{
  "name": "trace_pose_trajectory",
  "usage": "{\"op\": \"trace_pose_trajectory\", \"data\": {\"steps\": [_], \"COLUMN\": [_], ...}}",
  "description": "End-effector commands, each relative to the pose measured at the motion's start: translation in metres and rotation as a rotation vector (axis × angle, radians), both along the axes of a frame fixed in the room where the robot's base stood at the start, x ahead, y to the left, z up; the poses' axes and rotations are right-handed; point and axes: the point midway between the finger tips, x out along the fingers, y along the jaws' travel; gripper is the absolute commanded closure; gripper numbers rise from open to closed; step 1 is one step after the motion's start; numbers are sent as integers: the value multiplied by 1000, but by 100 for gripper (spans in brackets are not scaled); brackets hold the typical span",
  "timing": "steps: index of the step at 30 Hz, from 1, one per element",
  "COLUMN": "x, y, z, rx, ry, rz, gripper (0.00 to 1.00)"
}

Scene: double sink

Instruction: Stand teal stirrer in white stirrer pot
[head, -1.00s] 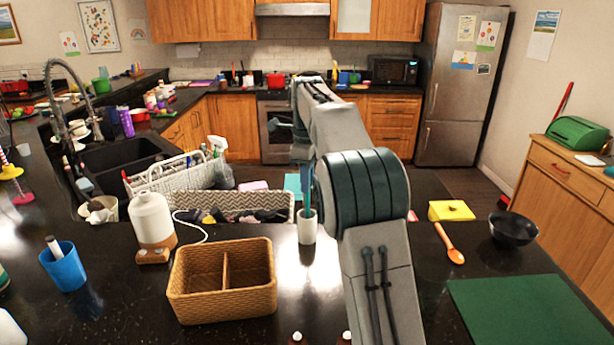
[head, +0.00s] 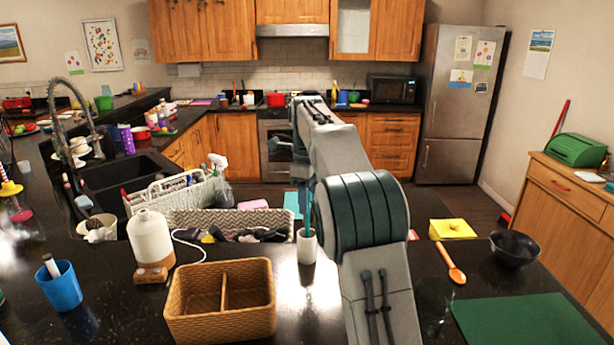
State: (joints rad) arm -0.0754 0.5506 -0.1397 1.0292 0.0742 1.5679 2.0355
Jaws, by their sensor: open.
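The white stirrer pot (head: 306,246) stands upright on the dark counter, just left of my arm. The teal stirrer (head: 310,215) stands close to upright, with its lower end inside the pot's rim. My gripper (head: 303,181) points down above the pot, around the stirrer's upper part. It is small and partly hidden by my arm, and its jaws are open. I cannot tell whether a finger touches the stirrer.
A divided wicker basket (head: 190,318) and a white bottle (head: 150,243) with a cable stand left of the pot. A patterned long basket (head: 180,218) lies behind. An orange spoon (head: 456,272), black bowl (head: 514,248) and green mat (head: 530,325) are at right.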

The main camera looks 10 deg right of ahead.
Motion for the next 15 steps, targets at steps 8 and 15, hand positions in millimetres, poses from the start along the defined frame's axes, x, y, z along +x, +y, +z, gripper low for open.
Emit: {"op": "trace_pose_trajectory", "data": {"steps": [8, 15], "x": [1, 1], "y": [0, 0], "z": [45, 88], "rx": [-1, -1], "ry": [-3, -2], "rz": [0, 0], "gripper": [56, 56]}}
